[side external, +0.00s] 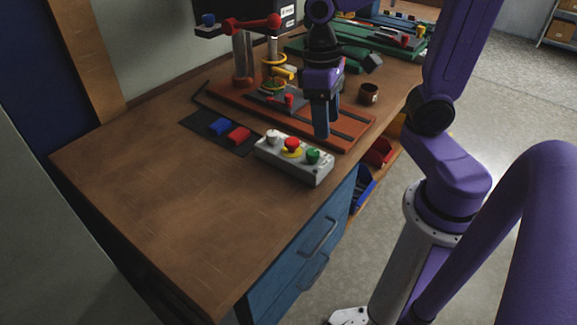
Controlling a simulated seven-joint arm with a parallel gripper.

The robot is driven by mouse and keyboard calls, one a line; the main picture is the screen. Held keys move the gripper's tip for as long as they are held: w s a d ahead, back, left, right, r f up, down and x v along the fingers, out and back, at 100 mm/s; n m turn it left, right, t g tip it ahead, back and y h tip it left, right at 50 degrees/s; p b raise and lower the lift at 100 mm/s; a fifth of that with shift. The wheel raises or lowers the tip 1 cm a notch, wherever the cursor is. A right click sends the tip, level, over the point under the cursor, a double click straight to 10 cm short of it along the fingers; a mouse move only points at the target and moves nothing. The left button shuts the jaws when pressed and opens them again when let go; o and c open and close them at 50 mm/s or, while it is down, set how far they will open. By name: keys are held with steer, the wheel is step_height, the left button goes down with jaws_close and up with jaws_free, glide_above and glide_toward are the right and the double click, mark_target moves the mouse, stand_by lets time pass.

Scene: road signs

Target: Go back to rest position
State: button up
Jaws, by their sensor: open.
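My gripper (322,122) hangs pointing down above the right part of the orange-red base plate (355,128) on the workbench. Its dark blue-grey fingers are seen nearly edge-on, so the gap between them hardly shows. I see nothing held in it. My purple arm links come in from the right and top.
A button box (292,158) with white, red and green buttons stands near the bench's front edge. A dark mat (207,139) holds a blue block (220,127) and a red block (239,134). A dark cup (369,93) stands right of my gripper. The left bench top (150,190) is clear.

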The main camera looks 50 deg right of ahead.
steer(key=s+a+f+n+t, duration=0.1)
steer(key=s+f+n+t, duration=0.1)
steer(key=s+n, duration=0.7)
steer(key=shift+s+a+f+n, duration=0.3)
steer(key=shift+s+a+f, duration=0.1)
steer(key=shift+s+f, duration=0.1)
